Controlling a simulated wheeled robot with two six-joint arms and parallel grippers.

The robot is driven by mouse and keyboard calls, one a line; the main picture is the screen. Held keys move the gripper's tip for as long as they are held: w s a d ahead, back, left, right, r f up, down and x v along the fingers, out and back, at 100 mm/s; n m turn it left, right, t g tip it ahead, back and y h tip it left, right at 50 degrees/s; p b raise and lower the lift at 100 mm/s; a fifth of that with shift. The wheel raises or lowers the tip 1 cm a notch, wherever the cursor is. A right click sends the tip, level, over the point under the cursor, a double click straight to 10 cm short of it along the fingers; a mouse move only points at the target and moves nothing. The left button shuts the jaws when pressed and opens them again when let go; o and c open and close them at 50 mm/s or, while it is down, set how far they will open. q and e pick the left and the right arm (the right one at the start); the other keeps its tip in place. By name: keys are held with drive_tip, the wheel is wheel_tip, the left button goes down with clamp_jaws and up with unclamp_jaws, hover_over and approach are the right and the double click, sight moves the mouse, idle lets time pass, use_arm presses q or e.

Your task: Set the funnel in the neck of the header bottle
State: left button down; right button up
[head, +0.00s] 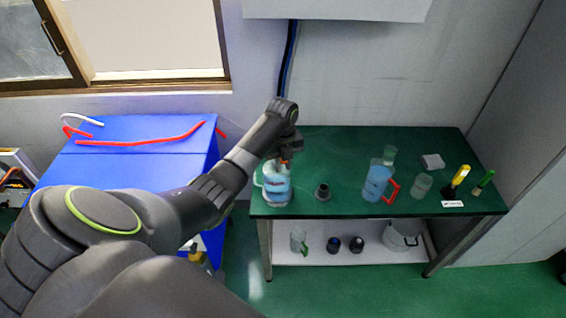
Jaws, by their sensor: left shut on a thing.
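The header bottle (277,187) looks to be the clear vessel with pale blue liquid at the left end of the green bench. My left gripper (286,154) is right above its top, pointing down and shut on what seems to be the funnel. My right gripper is not in view.
A lower shelf holds a pot (402,236). A blue cabinet (140,160) stands left.

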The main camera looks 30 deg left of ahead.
use_arm(q)
drive_tip(key=shift+f+b, duration=0.4)
drive_tip(key=shift+f, duration=0.35)
drive_tip(key=c, duration=1.2)
unclamp_jaws()
